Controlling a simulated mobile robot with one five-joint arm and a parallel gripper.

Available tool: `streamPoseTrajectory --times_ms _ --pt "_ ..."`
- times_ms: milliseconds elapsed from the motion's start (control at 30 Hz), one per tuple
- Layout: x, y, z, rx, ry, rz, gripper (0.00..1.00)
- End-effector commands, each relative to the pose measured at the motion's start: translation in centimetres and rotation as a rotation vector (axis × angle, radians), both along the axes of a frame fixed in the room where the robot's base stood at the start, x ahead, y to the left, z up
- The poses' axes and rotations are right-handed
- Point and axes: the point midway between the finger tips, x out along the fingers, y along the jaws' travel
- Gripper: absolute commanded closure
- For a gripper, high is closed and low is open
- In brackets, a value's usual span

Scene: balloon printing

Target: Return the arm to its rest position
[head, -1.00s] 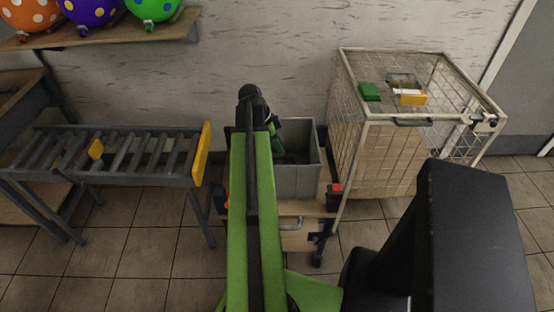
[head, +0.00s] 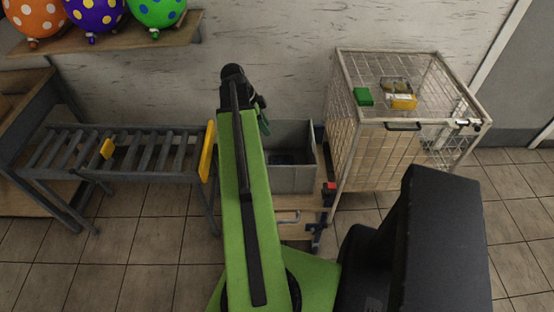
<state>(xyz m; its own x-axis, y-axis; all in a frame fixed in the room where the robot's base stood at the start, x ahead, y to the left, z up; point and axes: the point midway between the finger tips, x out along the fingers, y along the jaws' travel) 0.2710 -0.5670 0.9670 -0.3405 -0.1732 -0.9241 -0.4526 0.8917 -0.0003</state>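My green arm (head: 245,200) reaches up the middle of the head view, with its black elbow (head: 233,75) at the top. My gripper is mostly or wholly hidden behind the arm; only a small dark green and black piece of the arm's far end shows right of it. I cannot see the fingertips or whether they hold anything. A grey open bin (head: 292,178) stands just beyond and right of the arm, with something dark inside.
The bin rests on a wooden cart. A roller conveyor (head: 130,180) with yellow parts stands left. Dotted balloons (head: 95,18) sit on a wall shelf (head: 110,38). Tiled floor is clear in front.

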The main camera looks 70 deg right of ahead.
Motion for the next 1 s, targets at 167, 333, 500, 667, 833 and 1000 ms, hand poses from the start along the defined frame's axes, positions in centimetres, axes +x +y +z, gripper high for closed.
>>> streamPoseTrajectory --times_ms 167,333,500,667,833,1000 --pt "0.0 0.0 0.0 0.000 0.000 0.000 0.62" --pt "0.0 0.0 0.0 0.000 0.000 0.000 0.62" --pt "4.7 2.0 0.0 0.000 0.000 0.084 0.62" --pt "15.5 9.6 0.0 0.004 -0.005 0.302 0.62" --pt "24.8 21.4 -0.4 0.048 -0.028 0.578 0.62" --pt "30.3 34.8 -1.0 0.155 -0.023 0.995 0.62"
